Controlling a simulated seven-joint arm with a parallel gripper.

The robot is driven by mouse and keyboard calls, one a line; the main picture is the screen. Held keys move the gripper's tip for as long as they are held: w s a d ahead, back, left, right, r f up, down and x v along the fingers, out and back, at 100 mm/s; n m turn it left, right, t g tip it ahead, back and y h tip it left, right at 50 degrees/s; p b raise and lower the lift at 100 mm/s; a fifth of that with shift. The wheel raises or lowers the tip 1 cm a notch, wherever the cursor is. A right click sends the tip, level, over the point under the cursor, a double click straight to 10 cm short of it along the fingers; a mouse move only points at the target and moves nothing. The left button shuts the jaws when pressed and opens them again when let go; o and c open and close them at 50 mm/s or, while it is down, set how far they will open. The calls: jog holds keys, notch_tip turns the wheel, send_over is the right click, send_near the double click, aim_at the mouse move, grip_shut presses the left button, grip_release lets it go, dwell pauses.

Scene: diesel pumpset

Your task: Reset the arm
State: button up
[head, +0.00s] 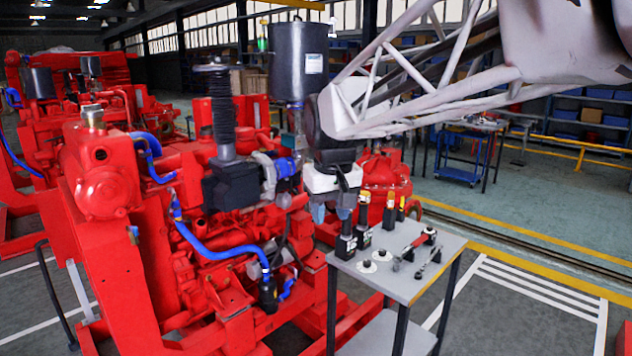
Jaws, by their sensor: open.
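My gripper (331,214) hangs at the end of my white lattice arm, between the red diesel pumpset (235,240) and the small grey table (408,270). It points down, with its two fingertips apart and nothing visible between them. The fingertips look close to the back left corner of the tabletop; I cannot tell the exact gap.
On the table stand several black bottles (346,243) with coloured tops, two white discs (367,266) and a red-handled tool (414,244). A black cylinder (299,62) rises behind my gripper. Striped floor (540,300) at right is clear.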

jog(key=s+d+f+m, duration=0.1)
jog(key=s+d+f, duration=0.3)
jog(key=s, duration=0.4)
jog(key=s+d+f+m, duration=0.2)
jog(key=s+d+f, duration=0.2)
jog(key=s, duration=0.5)
jog(key=s+d+f+m+t, duration=0.1)
jog(key=s+d+f, duration=0.3)
jog(key=s+d, duration=0.3)
jog(key=shift+s+d+f+h, duration=0.3)
jog(key=shift+s+d+f, duration=0.1)
jog(key=shift+s, duration=0.65)
